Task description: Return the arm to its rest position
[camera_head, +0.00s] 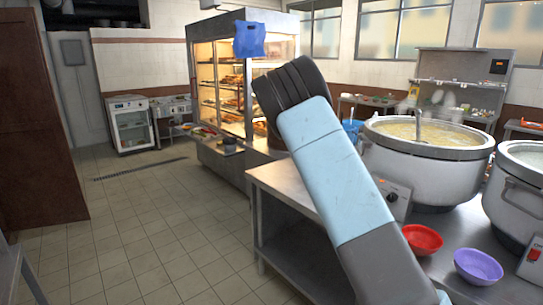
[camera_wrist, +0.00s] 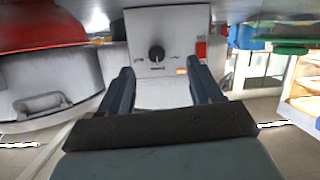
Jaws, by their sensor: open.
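My arm, light blue and grey, rises across the middle of the head view from the lower right, bending at a dark joint. My gripper is not visible in that view. In the wrist view my gripper (camera_wrist: 163,75) shows two dark fingers spread apart with nothing between them. Beyond the fingers is a pale control box with a black knob (camera_wrist: 156,53). I cannot judge the distance from the fingertips to it.
A large stockpot (camera_head: 385,160) with a ladle stands on the steel counter (camera_head: 283,181); a second pot (camera_head: 517,195) is at the right edge. A red bowl (camera_head: 422,240) and purple bowl (camera_head: 478,266) sit in front. A lit food cabinet (camera_head: 204,85) stands behind. The tiled floor (camera_head: 150,225) at left is clear.

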